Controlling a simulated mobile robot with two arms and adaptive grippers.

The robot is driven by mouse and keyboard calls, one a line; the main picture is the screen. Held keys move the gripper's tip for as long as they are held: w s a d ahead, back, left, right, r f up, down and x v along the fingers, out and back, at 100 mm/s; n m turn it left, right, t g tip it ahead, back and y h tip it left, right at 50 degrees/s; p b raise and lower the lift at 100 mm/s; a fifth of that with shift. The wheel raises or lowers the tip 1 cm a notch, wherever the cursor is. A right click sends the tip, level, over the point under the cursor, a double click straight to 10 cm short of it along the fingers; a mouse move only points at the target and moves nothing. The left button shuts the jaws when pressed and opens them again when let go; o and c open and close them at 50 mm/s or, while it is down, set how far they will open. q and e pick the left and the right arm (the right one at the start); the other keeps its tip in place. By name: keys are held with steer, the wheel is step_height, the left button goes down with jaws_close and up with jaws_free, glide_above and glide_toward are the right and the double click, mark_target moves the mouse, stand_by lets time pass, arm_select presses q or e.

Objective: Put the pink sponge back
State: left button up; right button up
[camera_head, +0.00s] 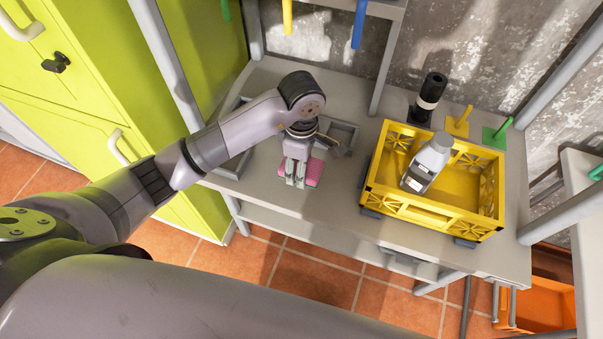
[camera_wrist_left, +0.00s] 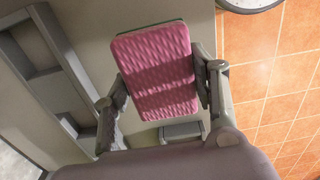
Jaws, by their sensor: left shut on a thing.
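The pink sponge (camera_head: 314,172) is over the grey workbench (camera_head: 262,215), left of the yellow crate. My left gripper (camera_head: 296,176) is shut on it and partly covers it in the head view. In the left wrist view the ridged pink face of the sponge (camera_wrist_left: 157,70) fills the gap between the two fingers (camera_wrist_left: 160,100), one on each side. Whether the sponge touches the bench or hangs just above it, I cannot tell. A grey tray-like frame (camera_head: 342,131) lies on the bench behind the gripper. My right gripper is not in view.
A yellow crate (camera_head: 418,208) stands on the right of the bench with a grey bottle (camera_head: 428,162) in it. A black and white cylinder (camera_head: 429,95), a yellow holder (camera_head: 458,122) and a green holder (camera_head: 496,134) are behind it. Green cabinets (camera_head: 100,60) stand left.

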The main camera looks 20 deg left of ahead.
arm_select(q)
step_height(320, 180, down, 5)
steer(key=shift+r+p, duration=0.1)
steer(key=shift+p, duration=0.25)
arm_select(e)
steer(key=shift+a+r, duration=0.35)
arm_select(q)
steer(key=shift+f, duration=0.25)
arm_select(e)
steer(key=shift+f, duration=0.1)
arm_select(q)
steer(key=o, duration=0.7)
steer(key=shift+f, duration=0.1)
steer(key=shift+c, duration=0.2)
steer(key=o, duration=0.5)
steer(key=shift+c, duration=0.2)
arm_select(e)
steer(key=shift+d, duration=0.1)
